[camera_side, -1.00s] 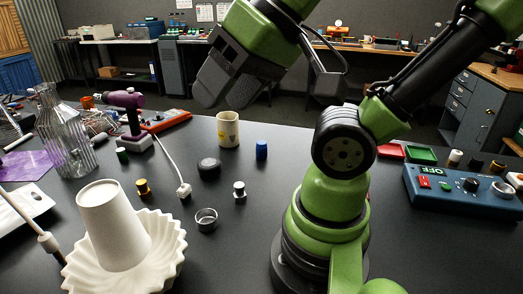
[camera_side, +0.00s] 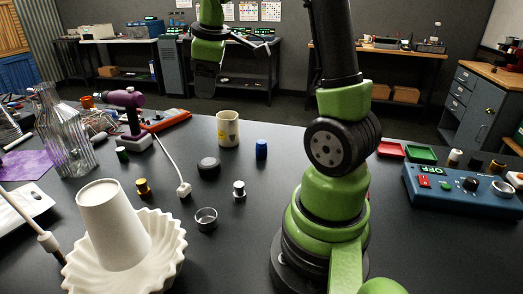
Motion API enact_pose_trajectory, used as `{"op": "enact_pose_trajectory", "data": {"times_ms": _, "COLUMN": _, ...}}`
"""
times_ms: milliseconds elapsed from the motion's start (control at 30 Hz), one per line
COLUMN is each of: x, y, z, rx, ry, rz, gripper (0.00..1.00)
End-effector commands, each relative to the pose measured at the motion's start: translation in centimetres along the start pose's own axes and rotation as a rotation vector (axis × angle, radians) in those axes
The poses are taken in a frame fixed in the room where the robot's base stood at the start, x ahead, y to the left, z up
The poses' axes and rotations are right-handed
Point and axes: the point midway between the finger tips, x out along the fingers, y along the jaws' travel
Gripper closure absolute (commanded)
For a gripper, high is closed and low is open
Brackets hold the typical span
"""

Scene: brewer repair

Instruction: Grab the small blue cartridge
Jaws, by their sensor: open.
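The small blue cartridge (camera_side: 261,149) stands upright on the dark table, right of a cream mug and left of my arm's base. Nothing touches it and it is fully visible. My gripper (camera_side: 206,88) is up in the air toward the back, above and to the left of the cartridge in the picture. It points downward, holds nothing visible and is open, though its fingers are small and seen nearly edge-on.
The cream mug (camera_side: 228,128) and a black round cap (camera_side: 209,168) stand near the cartridge. A silver-topped cap (camera_side: 239,189), a small metal cup (camera_side: 206,219) and a white cable plug (camera_side: 184,189) are closer in front. A blue control box (camera_side: 460,190) is at right.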

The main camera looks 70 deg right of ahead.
Motion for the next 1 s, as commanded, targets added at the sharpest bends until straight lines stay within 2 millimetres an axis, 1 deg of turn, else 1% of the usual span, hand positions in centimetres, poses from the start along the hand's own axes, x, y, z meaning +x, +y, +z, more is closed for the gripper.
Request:
{"op": "enact_pose_trajectory", "data": {"times_ms": 33, "x": 2.2, "y": 2.1, "z": 1.0, "rx": -0.056, "ry": -0.050, "rz": -0.013, "gripper": 0.35}}
{"op": "enact_pose_trajectory", "data": {"times_ms": 133, "x": 6.1, "y": 5.6, "z": 3.5, "rx": -0.200, "ry": -0.130, "rz": -0.046, "gripper": 0.35}}
{"op": "enact_pose_trajectory", "data": {"times_ms": 200, "x": 8.8, "y": 7.6, "z": 5.8, "rx": -0.296, "ry": -0.175, "rz": -0.080, "gripper": 0.35}}
{"op": "enact_pose_trajectory", "data": {"times_ms": 300, "x": 12.2, "y": 9.6, "z": 9.0, "rx": -0.416, "ry": -0.221, "rz": -0.135, "gripper": 0.35}}
{"op": "enact_pose_trajectory", "data": {"times_ms": 333, "x": 13.1, "y": 9.9, "z": 9.9, "rx": -0.448, "ry": -0.231, "rz": -0.151, "gripper": 0.35}}
{"op": "enact_pose_trajectory", "data": {"times_ms": 400, "x": 14.8, "y": 10.6, "z": 11.7, "rx": -0.507, "ry": -0.247, "rz": -0.183, "gripper": 0.35}}
{"op": "enact_pose_trajectory", "data": {"times_ms": 533, "x": 16.7, "y": 11.1, "z": 13.7, "rx": -0.578, "ry": -0.260, "rz": -0.220, "gripper": 0.35}}
{"op": "enact_pose_trajectory", "data": {"times_ms": 667, "x": 18.2, "y": 10.9, "z": 14.6, "rx": -0.598, "ry": -0.263, "rz": -0.234, "gripper": 0.35}}
{"op": "enact_pose_trajectory", "data": {"times_ms": 800, "x": 20.2, "y": 10.6, "z": 15.2, "rx": -0.599, "ry": -0.262, "rz": -0.233, "gripper": 0.35}}
{"op": "enact_pose_trajectory", "data": {"times_ms": 1000, "x": 21.8, "y": 10.3, "z": 15.6, "rx": -0.597, "ry": -0.262, "rz": -0.231, "gripper": 0.35}}
